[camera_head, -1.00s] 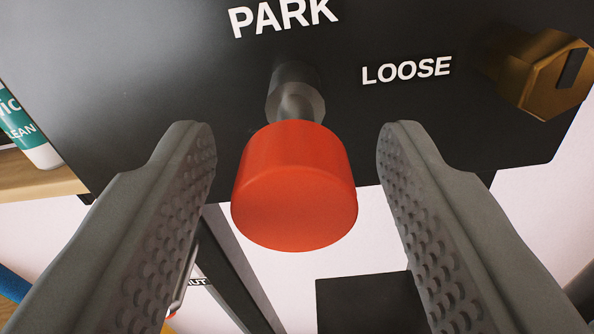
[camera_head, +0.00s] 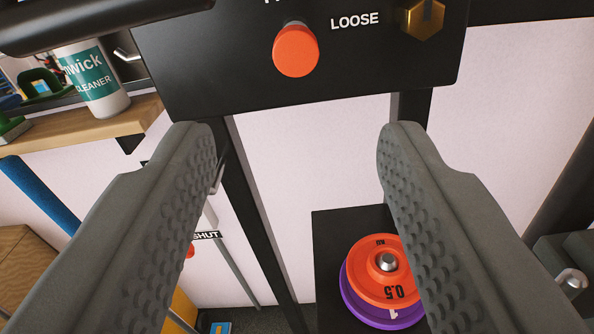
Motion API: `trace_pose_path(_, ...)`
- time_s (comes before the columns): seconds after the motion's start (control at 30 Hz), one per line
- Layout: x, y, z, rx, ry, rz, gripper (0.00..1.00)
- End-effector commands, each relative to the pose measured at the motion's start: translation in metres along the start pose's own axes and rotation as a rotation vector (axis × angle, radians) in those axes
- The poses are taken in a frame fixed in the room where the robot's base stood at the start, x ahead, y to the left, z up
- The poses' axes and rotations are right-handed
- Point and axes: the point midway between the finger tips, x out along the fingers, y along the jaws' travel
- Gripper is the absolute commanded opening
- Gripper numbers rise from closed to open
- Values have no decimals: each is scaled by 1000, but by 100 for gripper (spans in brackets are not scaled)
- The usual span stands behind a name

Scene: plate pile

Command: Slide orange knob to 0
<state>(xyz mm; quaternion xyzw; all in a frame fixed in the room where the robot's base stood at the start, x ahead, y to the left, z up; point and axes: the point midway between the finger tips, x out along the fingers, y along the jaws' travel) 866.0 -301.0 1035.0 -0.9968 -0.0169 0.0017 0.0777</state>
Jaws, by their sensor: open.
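A round orange-red knob (camera_head: 296,51) sits on a grey stem on the front of a black panel (camera_head: 200,70), at the upper middle of the view. White lettering reading LOOSE is to its right; lettering above it is cut off by the top edge. No 0 mark shows on the panel. My gripper (camera_head: 296,150) is open and empty, its two grey fingers spread wide. The knob appears above and beyond the fingertips, apart from them.
A brass hex knob (camera_head: 422,18) is at the panel's right. An orange disc marked 0.5 (camera_head: 372,286) lies on a purple disc (camera_head: 352,308) on a black stand at lower right. A cleaner bottle (camera_head: 92,82) stands on a wooden shelf (camera_head: 80,136) at left.

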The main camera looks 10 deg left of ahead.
Motion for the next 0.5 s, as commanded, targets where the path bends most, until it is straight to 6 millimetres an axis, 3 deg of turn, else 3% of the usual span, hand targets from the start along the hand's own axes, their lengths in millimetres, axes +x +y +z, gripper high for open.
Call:
trace_pose_path(0.2,-30,0,0,1,0,0,49)
trace_pose_path(0.5,-42,0,1,1,-1,0,49)
